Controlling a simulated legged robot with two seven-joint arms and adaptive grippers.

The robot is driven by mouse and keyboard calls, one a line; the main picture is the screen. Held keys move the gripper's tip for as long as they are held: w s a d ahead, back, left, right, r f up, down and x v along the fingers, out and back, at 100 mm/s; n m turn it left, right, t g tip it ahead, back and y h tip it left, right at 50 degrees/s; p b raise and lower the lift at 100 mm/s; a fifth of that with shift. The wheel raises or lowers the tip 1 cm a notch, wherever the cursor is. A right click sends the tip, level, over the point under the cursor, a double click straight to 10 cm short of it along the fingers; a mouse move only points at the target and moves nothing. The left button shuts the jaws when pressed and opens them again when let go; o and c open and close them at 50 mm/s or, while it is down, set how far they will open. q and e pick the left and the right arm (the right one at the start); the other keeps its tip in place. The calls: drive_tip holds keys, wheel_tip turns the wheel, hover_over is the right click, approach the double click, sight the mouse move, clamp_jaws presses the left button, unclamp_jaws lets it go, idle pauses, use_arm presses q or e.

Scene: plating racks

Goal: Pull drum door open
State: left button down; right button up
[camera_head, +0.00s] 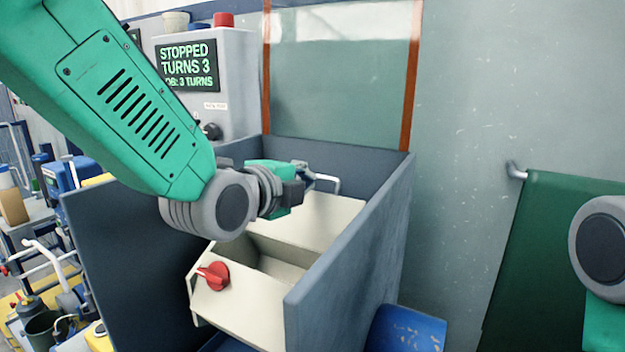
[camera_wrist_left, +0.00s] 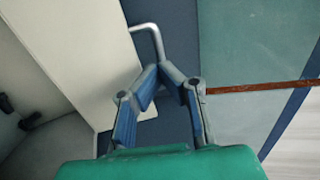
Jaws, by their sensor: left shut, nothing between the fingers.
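The cream drum (camera_head: 245,310) sits inside a dark blue-grey enclosure, with a dark opening showing in its top. A cream panel (camera_head: 318,222), which looks like its door, lies behind the opening. A pale bar handle (camera_head: 328,179) stands at the panel's far edge; it also shows in the left wrist view (camera_wrist_left: 150,32). My left gripper (camera_head: 307,177) is over the panel beside this handle. Its blue fingers (camera_wrist_left: 167,68) are shut and empty, with the tips overlapping the handle in the picture; I cannot tell whether they touch. My right gripper is out of view.
The enclosure's side wall (camera_head: 350,245) rises right of the drum. A red knob (camera_head: 213,275) sits on the drum's front. A clear guard with orange edges (camera_head: 340,75) stands behind. The control box screen (camera_head: 187,65) reads "STOPPED TURNS 3". A green cloth (camera_head: 535,260) hangs at right.

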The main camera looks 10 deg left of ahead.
use_arm(q)
drive_tip(key=shift+x, duration=0.9)
drive_tip(key=shift+w+d, duration=0.2)
drive_tip(key=shift+w, duration=0.1)
